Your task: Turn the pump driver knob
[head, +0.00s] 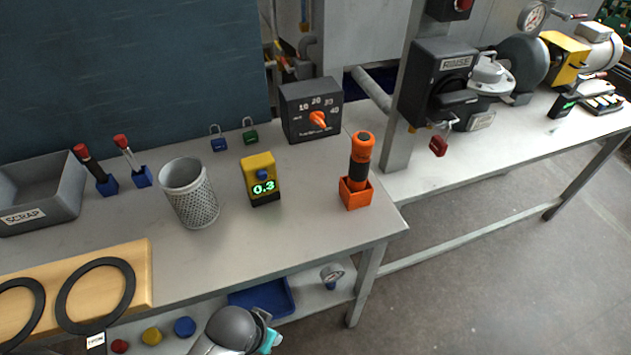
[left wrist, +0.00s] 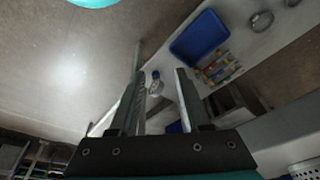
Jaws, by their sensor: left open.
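The pump driver is a dark box (head: 312,105) at the back right of the near bench in the head view. Its front has a white scale with numbers and an orange knob (head: 318,120). No gripper is near the knob. A grey arm of mine with a teal part shows at the bottom of the head view, in front of the bench; its fingers are out of that picture. In the left wrist view my left gripper (left wrist: 161,78) is open, with nothing between its fingers. The knob is not in the left wrist view. My right gripper is not in view.
An orange-black tool (head: 359,160) stands in an orange holder, right of a yellow meter (head: 260,180) reading 0.3. A perforated metal cup (head: 190,195), small padlocks and a scrap bin (head: 40,185) are further left. A blue tray (head: 262,298) lies on the lower shelf.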

